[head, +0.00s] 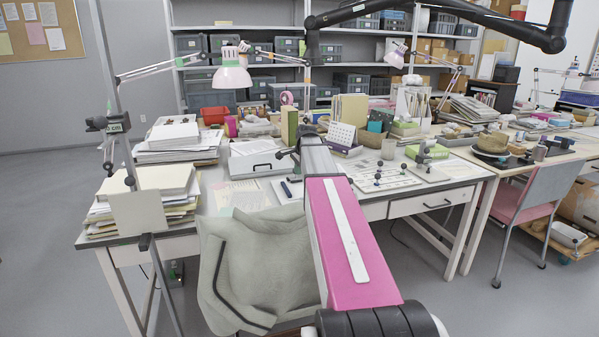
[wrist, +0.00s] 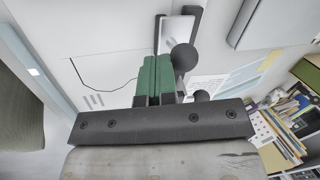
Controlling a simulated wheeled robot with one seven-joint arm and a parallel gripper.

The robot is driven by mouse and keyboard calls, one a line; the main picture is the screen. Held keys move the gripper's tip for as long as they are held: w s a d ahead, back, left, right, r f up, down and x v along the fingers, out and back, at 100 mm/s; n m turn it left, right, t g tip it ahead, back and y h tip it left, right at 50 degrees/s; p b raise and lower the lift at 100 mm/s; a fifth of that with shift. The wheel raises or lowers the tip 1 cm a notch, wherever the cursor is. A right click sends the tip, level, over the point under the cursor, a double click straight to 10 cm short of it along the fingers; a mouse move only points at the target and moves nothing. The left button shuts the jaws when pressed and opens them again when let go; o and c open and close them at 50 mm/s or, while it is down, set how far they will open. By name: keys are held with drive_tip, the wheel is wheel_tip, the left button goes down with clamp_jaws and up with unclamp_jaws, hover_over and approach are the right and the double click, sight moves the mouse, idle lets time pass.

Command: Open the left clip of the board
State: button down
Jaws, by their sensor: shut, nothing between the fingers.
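The board (head: 397,182) is a flat white panel on the desk, right of my pink arm in the head view. Dark ball knobs stand on it; the left clip (head: 377,176) appears to be the pair at its left part. My gripper (wrist: 155,64) has green fingers, closed together and empty, in the wrist view. A large dark ball knob (wrist: 183,57) on a grey stem is just right of the fingers, and a second ball (wrist: 201,96) is partly hidden by my dark gripper bar. I cannot tell whether the fingers touch the knob.
A white case (head: 256,162) and paper stacks (head: 168,180) stand on the left of the desk. A calendar (head: 342,134) and books are behind. A green-topped device (head: 424,151) stands right. A grey covered chair (head: 262,255) is in front of the desk.

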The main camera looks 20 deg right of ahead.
drive_tip(key=shift+w+r+g, duration=0.45)
drive_tip(key=shift+w+g, duration=0.1)
drive_tip(key=shift+g, duration=0.15)
drive_tip(key=shift+w+r, duration=0.25)
drive_tip(key=shift+w, duration=0.25)
drive_tip(key=shift+w+r, duration=0.2)
drive_tip(key=shift+w, duration=0.25)
drive_tip(key=shift+w+r, duration=0.25)
drive_tip(key=shift+w, duration=0.65)
drive_tip(key=shift+r, duration=0.2)
drive_tip(key=shift+r, duration=0.6)
drive_tip(key=shift+s+r, duration=0.1)
